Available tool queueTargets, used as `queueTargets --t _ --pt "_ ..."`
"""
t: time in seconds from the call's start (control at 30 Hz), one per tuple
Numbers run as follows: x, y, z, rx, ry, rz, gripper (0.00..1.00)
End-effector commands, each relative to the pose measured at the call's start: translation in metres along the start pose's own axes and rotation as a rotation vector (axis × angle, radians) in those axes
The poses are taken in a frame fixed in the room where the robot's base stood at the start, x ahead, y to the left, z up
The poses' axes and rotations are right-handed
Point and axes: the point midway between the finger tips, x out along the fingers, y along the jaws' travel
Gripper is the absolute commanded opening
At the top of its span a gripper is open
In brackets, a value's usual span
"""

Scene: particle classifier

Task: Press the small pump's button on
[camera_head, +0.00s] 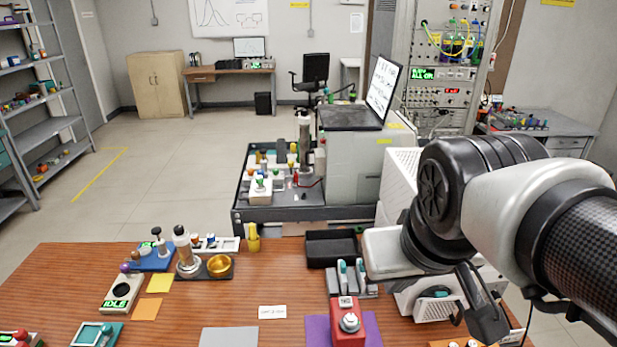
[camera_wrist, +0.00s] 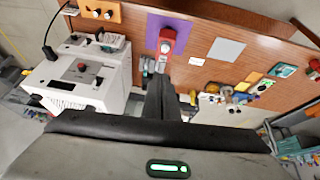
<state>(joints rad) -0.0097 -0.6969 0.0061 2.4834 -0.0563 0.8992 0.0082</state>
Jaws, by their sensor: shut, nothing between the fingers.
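A red box with a round silver button (camera_head: 348,322) stands on a purple mat (camera_head: 316,330) at the table's front. It also shows in the wrist view (camera_wrist: 167,40). A white box (camera_wrist: 105,82) with a red button (camera_wrist: 82,67) stands left in the wrist view. No readable label shows which of them is the small pump. My gripper (camera_wrist: 161,76) is shut and empty. In the wrist view its dark fingertips end just below the red box, in front of the small grey holder; I cannot judge the gap.
A grey holder with teal-topped items (camera_head: 349,283) and a black tray (camera_head: 331,249) stand behind the red box. An orange panel with knobs (camera_wrist: 97,10) is beside it. A grey mat (camera_head: 229,337) lies to its left. A brass bowl (camera_head: 220,266) stands farther left.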

Motion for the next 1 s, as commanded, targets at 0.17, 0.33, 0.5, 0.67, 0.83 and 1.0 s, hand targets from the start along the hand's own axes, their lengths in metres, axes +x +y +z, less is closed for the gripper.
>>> queueTargets --t 0.17,0.33,0.5,0.67,0.83,1.0 --pt "0.037 0.024 -0.019 -0.209 -0.156 0.156 0.00" --pt "0.093 0.043 -0.056 -0.534 -0.304 0.329 0.00" --pt "0.167 0.036 -0.092 -0.894 -0.392 0.446 0.00" --pt "0.238 0.009 -0.111 -1.198 -0.419 0.493 0.00" --pt "0.290 -0.017 -0.113 -1.400 -0.411 0.501 0.00" --pt "0.307 -0.027 -0.113 -1.469 -0.403 0.502 0.00"
